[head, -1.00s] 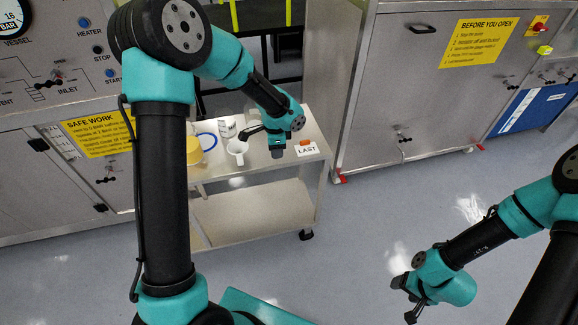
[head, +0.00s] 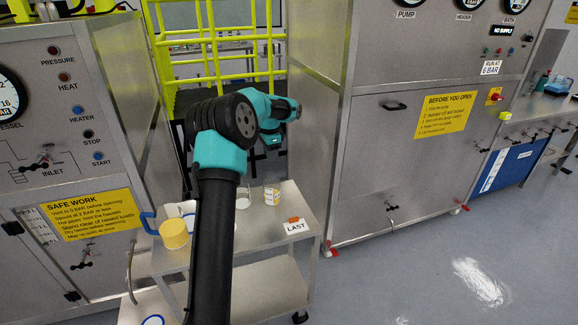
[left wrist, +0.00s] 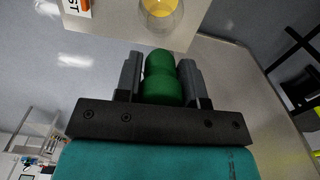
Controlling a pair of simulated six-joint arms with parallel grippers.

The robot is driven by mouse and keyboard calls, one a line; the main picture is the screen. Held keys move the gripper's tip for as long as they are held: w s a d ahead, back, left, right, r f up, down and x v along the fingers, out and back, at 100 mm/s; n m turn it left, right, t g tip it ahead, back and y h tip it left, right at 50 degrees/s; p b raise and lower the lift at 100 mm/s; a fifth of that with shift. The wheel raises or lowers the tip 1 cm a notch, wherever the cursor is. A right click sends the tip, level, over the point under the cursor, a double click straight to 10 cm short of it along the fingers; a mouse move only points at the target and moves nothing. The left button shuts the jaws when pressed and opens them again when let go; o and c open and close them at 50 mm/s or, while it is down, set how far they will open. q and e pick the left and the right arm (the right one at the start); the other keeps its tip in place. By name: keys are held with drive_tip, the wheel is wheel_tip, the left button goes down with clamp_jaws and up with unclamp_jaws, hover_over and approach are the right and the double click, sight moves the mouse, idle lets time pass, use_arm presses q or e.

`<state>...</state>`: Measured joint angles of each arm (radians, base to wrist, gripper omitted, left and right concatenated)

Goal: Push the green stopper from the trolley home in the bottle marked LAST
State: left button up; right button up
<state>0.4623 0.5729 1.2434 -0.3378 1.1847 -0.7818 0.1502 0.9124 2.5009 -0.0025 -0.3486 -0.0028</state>
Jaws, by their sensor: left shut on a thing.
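My left gripper (head: 272,143) is above and beyond the trolley (head: 262,240) in the head view, pointing away from me. In the left wrist view my left gripper (left wrist: 162,72) is shut on the green stopper (left wrist: 162,80), whose rounded end shows between the fingers. A clear round vessel with yellow contents (left wrist: 162,12) stands past the fingertips, apart from the stopper. A white card marked LAST (head: 296,227) lies at the trolley's right front, beside a small orange piece (head: 293,219). A small vessel with yellow on it (head: 272,196) stands behind the card. My right gripper is out of view.
The trolley also holds a yellow cylinder (head: 173,234) and a white mug (head: 243,198). A steel cabinet (head: 385,160) stands close on the right, another panel (head: 70,130) on the left. Yellow railing (head: 222,40) stands behind. Floor at front right is clear.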

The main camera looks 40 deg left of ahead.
use_arm(q)
drive_tip(key=shift+s+a, duration=0.1)
idle(0.3)
drive_tip(key=shift+f, duration=2.85)
drive_tip(key=shift+f, duration=0.8)
drive_tip(key=o, duration=1)
wheel_tip(320, 180, up, 17)
drive_tip(key=shift+r, duration=0.15)
idle(0.5)
